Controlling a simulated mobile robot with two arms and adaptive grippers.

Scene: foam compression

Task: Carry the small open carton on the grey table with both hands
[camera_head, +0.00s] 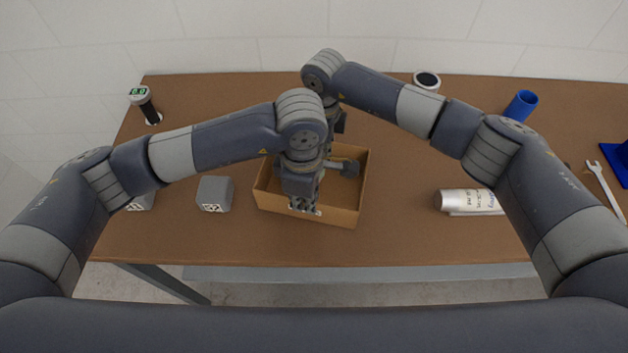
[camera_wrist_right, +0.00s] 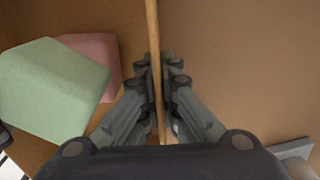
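The small open carton (camera_head: 340,216) is brown and stands on the table near its front middle. The table top (camera_head: 400,235) looks brown, not grey. My left gripper (camera_head: 304,206) points down at the carton's front side; its fingers are too small to read. My right gripper (camera_wrist_right: 160,68) has one finger on each side of a thin upright carton wall (camera_wrist_right: 153,30), apparently closed against it. In the head view, my left arm mostly hides the right gripper. A green block (camera_wrist_right: 55,88) and a pink block (camera_wrist_right: 98,60) lie inside the carton.
A grey cube (camera_head: 214,194) stands left of the carton, and a silver can (camera_head: 465,201) lies to its right. A dark cylinder (camera_head: 147,106), a blue cup (camera_head: 521,105) and a wrench (camera_head: 603,184) are farther out. The table's front edge is close to the carton.

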